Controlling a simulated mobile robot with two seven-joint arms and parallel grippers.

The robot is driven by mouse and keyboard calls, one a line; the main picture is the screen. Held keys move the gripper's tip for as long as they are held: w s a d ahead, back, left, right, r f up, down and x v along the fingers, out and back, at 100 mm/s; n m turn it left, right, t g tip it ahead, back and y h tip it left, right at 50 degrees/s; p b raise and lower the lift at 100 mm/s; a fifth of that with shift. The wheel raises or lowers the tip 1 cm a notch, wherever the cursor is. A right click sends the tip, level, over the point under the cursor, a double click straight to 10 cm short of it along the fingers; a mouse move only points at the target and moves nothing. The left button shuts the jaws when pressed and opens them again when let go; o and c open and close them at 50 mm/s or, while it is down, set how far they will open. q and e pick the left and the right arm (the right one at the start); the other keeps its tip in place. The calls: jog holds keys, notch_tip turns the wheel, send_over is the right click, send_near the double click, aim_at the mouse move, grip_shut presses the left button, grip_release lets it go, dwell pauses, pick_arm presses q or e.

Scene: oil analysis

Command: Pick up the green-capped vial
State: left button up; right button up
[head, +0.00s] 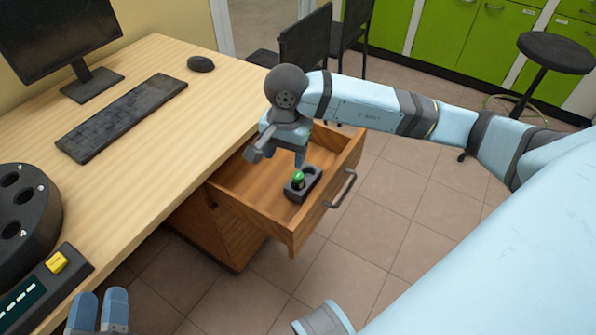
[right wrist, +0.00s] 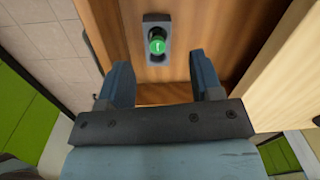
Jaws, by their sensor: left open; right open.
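The green-capped vial (head: 298,177) stands upright in a small dark holder (head: 311,186) inside the open wooden drawer (head: 262,205). In the right wrist view the green cap (right wrist: 157,46) shows in the dark holder (right wrist: 151,19), ahead of the fingertips and roughly centred between them. My right gripper (head: 278,155) is over the drawer, just behind and above the vial, open and empty; its two fingers also show in the right wrist view (right wrist: 161,75). My left gripper (head: 98,310) is at the bottom left, open, by the desk's front edge. The vial's body is mostly hidden.
The drawer front with its handle (head: 341,188) stands out from the desk (head: 150,120). On the desk are a keyboard (head: 120,115), a mouse (head: 201,63), a monitor (head: 60,30) and a black round device (head: 25,215) with numbered holes. Chairs (head: 306,40) stand behind the drawer.

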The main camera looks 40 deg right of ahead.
aim_at(298, 176)
jog(key=shift+t+h, duration=0.3)
jog(key=shift+h, duration=0.5)
jog(key=d+f, duration=0.1)
jog(key=f, duration=0.1)
jog(key=w+d+f+b, duration=0.1)
jog(key=f, duration=0.2)
jog(key=d+f+b, duration=0.1)
jog(key=f, duration=0.1)
jog(key=shift+w+d+f, duration=0.3)
jog(key=shift+f, duration=0.05)
jog(key=f+b, duration=0.1)
jog(key=f, duration=0.1)
jog(key=f+b, duration=0.1)
jog(key=d+f+b, duration=0.1)
jog(key=f, duration=0.1)
jog(key=shift+w+f, duration=0.1)
jog(key=shift+f, duration=0.2)
pick_arm(q)
jog(key=f, duration=0.1)
jog(key=d+f, duration=0.1)
jog(key=f, duration=0.1)
jog(key=shift+f+m+g+h, duration=0.1)
jog(key=shift+m+g+h, duration=0.2)
jog(key=shift+g+h, duration=0.1)
pick_arm(e)
jog(key=c, duration=1)
